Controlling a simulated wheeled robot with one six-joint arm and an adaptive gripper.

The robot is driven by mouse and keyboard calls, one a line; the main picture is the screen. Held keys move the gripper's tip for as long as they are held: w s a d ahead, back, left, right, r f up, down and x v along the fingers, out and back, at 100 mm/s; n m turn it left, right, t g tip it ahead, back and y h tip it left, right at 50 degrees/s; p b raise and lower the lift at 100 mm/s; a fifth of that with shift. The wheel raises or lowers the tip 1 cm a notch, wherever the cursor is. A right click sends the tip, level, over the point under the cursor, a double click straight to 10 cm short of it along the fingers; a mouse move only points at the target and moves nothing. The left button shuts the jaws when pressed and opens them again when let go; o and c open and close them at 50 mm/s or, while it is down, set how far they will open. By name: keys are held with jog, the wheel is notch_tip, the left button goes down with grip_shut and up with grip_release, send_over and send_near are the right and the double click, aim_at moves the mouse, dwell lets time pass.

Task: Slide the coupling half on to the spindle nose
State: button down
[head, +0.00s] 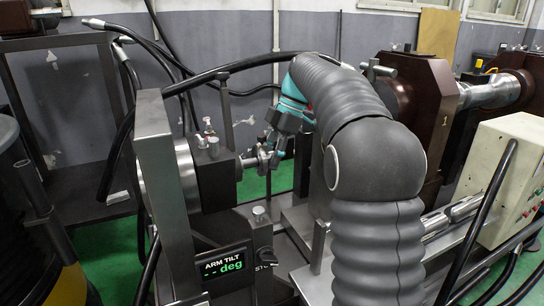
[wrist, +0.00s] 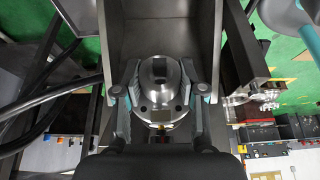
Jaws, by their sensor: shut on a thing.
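In the wrist view a round grey metal coupling half (wrist: 158,98) sits between the two fingers of my gripper (wrist: 161,91), which is shut on its sides. It has a dark slot in its upper part. In the head view my gripper (head: 272,150) points down and left at the spindle nose (head: 247,160), a short shaft out of the dark block of the fixture. The coupling half is small there and partly hidden by my fingers. I cannot tell whether it touches the spindle nose or is around it.
A dark spindle block (head: 215,172) stands against an upright steel plate (head: 163,160). A display box (head: 222,265) reads "ARM TILT -- deg". Black hoses (head: 215,75) arch over the fixture close to my arm. Brown housings (head: 425,110) stand to the right.

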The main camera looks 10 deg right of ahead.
aim_at(255, 158)
jog(key=shift+s+a, duration=0.2)
jog(key=shift+a, duration=0.8)
jog(key=shift+s+a, duration=0.2)
jog(key=shift+a, duration=0.8)
dwell(0.7)
jog(key=c, duration=0.6)
grip_release()
jog(key=shift+r, duration=0.1)
jog(key=v, duration=0.7)
jog(key=shift+s+d+r, duration=0.1)
jog(key=shift+s+r, duration=0.1)
jog(key=shift+s, duration=0.05)
jog(key=s+f+m+t+h, duration=0.35)
jog(key=s+m, duration=0.85)
jog(key=s, duration=0.4)
jog(key=s+d+f+m+t+h, duration=0.1)
jog(key=s+f+m+t, duration=0.2)
jog(key=s+f+m, duration=0.5)
jog(key=s+f, duration=0.5)
jog(key=s, duration=0.1)
jog(key=shift+s+d+f, duration=0.3)
jog(key=shift+s+d, duration=0.05)
